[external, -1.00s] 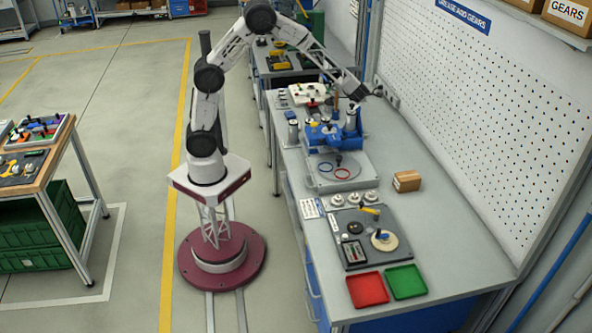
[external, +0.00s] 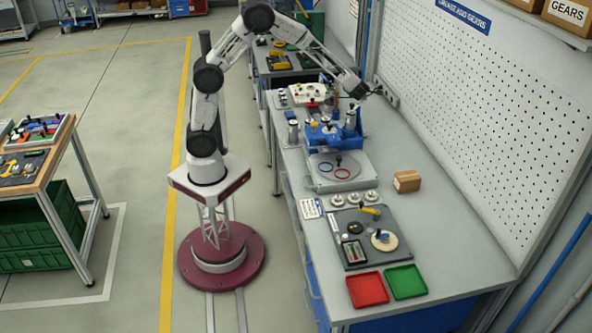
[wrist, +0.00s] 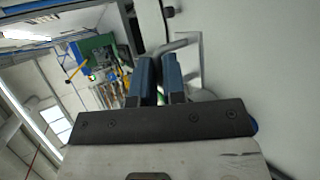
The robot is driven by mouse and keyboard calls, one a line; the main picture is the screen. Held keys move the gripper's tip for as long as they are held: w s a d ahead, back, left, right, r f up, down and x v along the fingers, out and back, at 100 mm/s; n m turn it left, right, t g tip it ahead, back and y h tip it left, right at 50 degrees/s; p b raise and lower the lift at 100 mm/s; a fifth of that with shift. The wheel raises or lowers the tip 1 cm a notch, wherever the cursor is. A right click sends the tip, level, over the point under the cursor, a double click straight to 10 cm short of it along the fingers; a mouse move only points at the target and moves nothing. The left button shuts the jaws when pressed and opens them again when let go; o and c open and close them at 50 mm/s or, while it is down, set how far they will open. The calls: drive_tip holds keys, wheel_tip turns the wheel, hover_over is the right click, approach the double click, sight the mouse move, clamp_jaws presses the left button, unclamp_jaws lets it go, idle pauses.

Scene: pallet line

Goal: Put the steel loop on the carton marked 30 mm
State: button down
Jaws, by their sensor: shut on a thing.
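My gripper (external: 361,92) is above the far part of the workbench, near the pegboard. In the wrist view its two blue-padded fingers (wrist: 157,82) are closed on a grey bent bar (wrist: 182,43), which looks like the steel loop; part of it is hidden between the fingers. A small brown carton (external: 407,181) sits on the bench right of the blue machine, well apart from my gripper and nearer the camera. No 30 mm marking can be read on it.
A blue press-like machine (external: 330,133) stands on the bench, with a plate (external: 325,181) in front. Nearer are a dark tool board (external: 350,250), a red tray (external: 368,290) and a green tray (external: 406,281). The bench right of the carton is clear. The pegboard (external: 480,120) bounds the right.

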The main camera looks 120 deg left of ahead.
wheel_tip(320, 180, up, 14)
drive_tip(key=w+d+m+t, duration=0.4)
drive_tip(key=w+d, duration=1.4)
drive_tip(key=d, duration=0.4)
drive_tip(key=w+d+m+t+h, duration=0.15)
drive_tip(key=w+d, duration=0.35)
drive_tip(key=d, duration=0.9)
drive_tip(key=w+d+m+t+y, duration=0.1)
drive_tip(key=w+d+m+t, duration=0.35)
drive_tip(key=d, duration=0.95)
wheel_tip(320, 180, down, 12)
drive_tip(key=w+n+g, duration=0.1)
drive_tip(key=shift+w+a+r, duration=0.15)
drive_tip(key=shift+r, duration=0.05)
drive_tip(key=shift+w+h, duration=0.1)
drive_tip(key=shift+h, duration=0.15)
drive_tip(key=w+a, duration=0.1)
drive_tip(key=w, duration=0.4)
drive_tip(key=w+a+f, duration=0.1)
drive_tip(key=w, duration=0.4)
drive_tip(key=w+a, duration=0.2)
drive_tip(key=w, duration=0.3)
drive_tip(key=shift+w+a+f, duration=0.1)
drive_tip(key=shift+w+f, duration=0.05)
drive_tip(key=shift+f, duration=0.1)
